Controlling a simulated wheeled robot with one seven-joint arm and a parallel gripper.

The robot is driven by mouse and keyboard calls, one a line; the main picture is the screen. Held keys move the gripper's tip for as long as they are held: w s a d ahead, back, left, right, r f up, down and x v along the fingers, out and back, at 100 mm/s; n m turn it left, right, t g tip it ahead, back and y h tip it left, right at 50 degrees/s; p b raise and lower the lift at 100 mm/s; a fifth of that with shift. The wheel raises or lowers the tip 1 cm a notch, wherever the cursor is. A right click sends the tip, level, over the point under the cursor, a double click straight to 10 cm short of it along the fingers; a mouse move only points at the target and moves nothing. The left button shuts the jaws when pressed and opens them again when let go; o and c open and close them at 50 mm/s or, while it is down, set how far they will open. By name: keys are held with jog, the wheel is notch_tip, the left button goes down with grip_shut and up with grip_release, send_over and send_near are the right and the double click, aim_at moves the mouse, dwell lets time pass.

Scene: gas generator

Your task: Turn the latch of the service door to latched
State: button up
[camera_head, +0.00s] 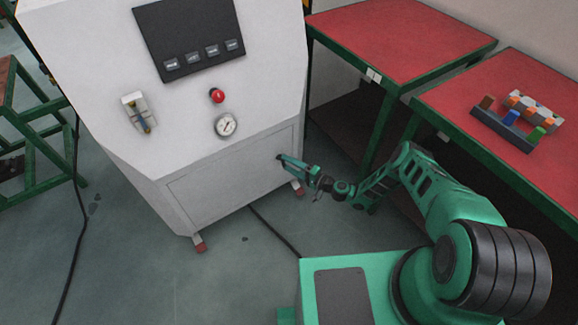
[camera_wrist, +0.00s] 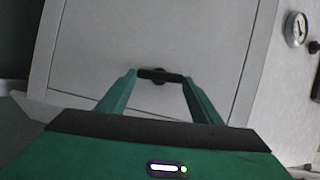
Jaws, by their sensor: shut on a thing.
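The service door (camera_head: 225,185) is a pale grey panel low on the front of the white cabinet, and it looks closed. It fills much of the wrist view (camera_wrist: 155,35). The latch (camera_wrist: 158,76) is a small dark handle on a round base, lying roughly level across the wrist picture. My gripper (camera_wrist: 160,75) has a green finger at each end of the latch and is shut on it. In the head view my gripper (camera_head: 281,161) reaches the door's right side, where it mostly hides the latch.
The cabinet also carries a dark panel (camera_head: 188,35), a red button (camera_head: 217,96), a gauge (camera_head: 226,125) and a valve-like fitting (camera_head: 139,113). Red-topped tables (camera_head: 400,35) stand at the right. A black cable (camera_head: 275,232) lies on the floor. The floor before the door is otherwise mostly clear.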

jog(key=o, duration=1.3)
jog(key=shift+w+d+f, duration=0.15)
jog(key=shift+d+f, duration=0.05)
jog(key=shift+d, duration=0.05)
jog(key=shift+o, duration=1.1)
jog(key=shift+a, duration=0.1)
jog(key=v, duration=1.1)
